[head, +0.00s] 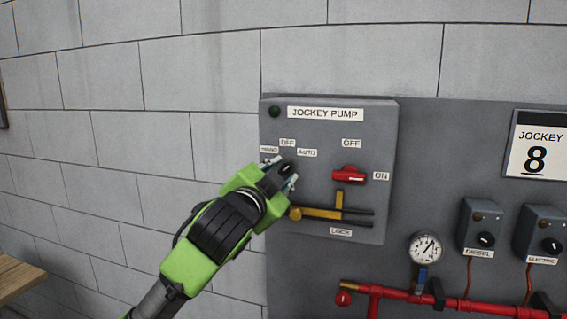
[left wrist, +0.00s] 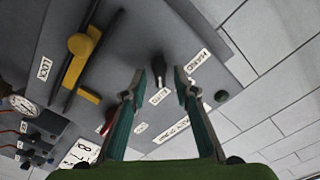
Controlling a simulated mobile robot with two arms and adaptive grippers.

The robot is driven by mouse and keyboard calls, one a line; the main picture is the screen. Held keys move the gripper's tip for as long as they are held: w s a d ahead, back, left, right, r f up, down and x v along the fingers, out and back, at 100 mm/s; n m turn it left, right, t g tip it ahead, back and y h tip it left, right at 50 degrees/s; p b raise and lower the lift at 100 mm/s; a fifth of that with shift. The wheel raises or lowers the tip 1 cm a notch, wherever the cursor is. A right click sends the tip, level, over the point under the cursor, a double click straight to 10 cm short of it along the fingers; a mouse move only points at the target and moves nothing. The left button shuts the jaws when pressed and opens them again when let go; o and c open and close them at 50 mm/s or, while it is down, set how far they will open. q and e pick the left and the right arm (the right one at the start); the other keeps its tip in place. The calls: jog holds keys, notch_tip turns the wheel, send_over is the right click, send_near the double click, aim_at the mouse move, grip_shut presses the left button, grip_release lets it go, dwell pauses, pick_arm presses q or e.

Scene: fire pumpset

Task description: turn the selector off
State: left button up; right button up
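The selector is a black knob under the HAND, OFF and AUTO labels on the grey jockey pump panel (head: 385,120). In the left wrist view the knob (left wrist: 158,66) stands between and just beyond my fingertips. Its handle points toward a label that looks like AUTO. My left gripper (head: 281,172) is open in front of it, its two fingers (left wrist: 158,82) on either side with gaps to the knob. In the head view the gripper covers most of the knob. My right gripper is in neither view.
A red switch (head: 348,174) with OFF and ON labels sits right of the gripper. A yellow lock handle (head: 318,212) is below. A gauge (head: 425,248), the diesel box (head: 481,228), the electric box (head: 540,232) and red pipes (head: 400,294) lie lower right. The block wall at left is clear.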

pick_arm(q)
jog(key=shift+x, duration=0.8)
jog(key=shift+c, duration=0.4)
grip_shut()
jog(key=shift+n, duration=0.4)
jog(key=n, duration=0.3)
jog(key=shift+a+r+n, duration=0.1)
jog(key=shift+n, duration=2.4)
